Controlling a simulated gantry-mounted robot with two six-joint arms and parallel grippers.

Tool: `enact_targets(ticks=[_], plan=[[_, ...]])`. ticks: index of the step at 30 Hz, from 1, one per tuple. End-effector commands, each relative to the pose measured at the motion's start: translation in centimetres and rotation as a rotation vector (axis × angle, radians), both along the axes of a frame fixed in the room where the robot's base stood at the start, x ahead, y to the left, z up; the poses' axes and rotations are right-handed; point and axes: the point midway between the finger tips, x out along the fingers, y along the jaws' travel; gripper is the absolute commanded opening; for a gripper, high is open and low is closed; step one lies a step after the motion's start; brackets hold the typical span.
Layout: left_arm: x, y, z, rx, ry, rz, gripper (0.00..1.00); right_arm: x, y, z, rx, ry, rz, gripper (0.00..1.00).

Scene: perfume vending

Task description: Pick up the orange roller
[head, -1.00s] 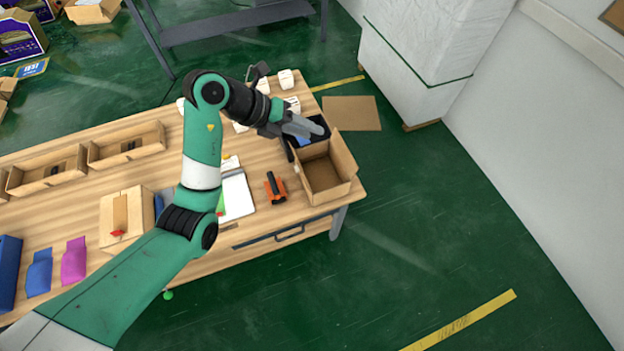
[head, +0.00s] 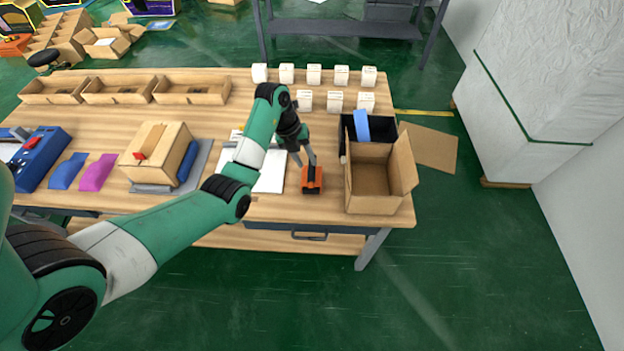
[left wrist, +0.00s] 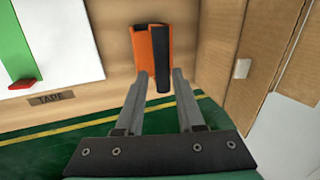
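The orange roller (head: 312,181) lies on the wooden table near its front edge, between the white sheet and the open cardboard box. It has an orange body and a black part. My left gripper (head: 306,160) is above and just behind it in the head view. In the left wrist view the roller (left wrist: 148,50) lies ahead of the fingertips, with its black part reaching toward the gap between them. The left gripper (left wrist: 160,78) is open with nothing held. Contact with the roller cannot be told. My right gripper is not in view.
The open cardboard box (head: 372,204) stands close to the right of the roller, with a black bin (head: 378,127) behind it. White cartons (head: 313,74) stand at the back. A closed box (head: 155,160) and blue and magenta pieces (head: 97,172) lie left.

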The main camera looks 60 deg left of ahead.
Motion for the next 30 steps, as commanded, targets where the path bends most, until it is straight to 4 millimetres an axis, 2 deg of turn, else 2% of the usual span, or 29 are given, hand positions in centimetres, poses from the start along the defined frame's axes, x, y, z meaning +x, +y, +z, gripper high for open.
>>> enact_targets(ticks=[5,11,14,22,23,28,30], plan=[[0.2,-0.1,-0.6,0.001,0.000,0.000,0.37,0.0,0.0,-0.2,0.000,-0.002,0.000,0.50],[1.4,-0.1,-3.9,0.001,0.000,-0.002,0.37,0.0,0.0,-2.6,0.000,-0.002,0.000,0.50],[1.8,-0.3,-5.0,0.001,-0.001,-0.001,0.37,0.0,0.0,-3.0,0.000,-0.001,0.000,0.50],[1.9,-0.3,-5.2,0.002,-0.002,0.000,0.37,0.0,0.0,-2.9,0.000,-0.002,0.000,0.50],[1.9,-0.3,-5.2,0.002,-0.002,0.000,0.34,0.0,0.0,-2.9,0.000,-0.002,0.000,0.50],[1.9,-0.3,-5.2,0.001,-0.001,-0.001,0.03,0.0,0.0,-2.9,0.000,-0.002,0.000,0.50],[1.9,-0.3,-5.2,0.001,-0.001,-0.001,0.00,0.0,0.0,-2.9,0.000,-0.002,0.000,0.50]])
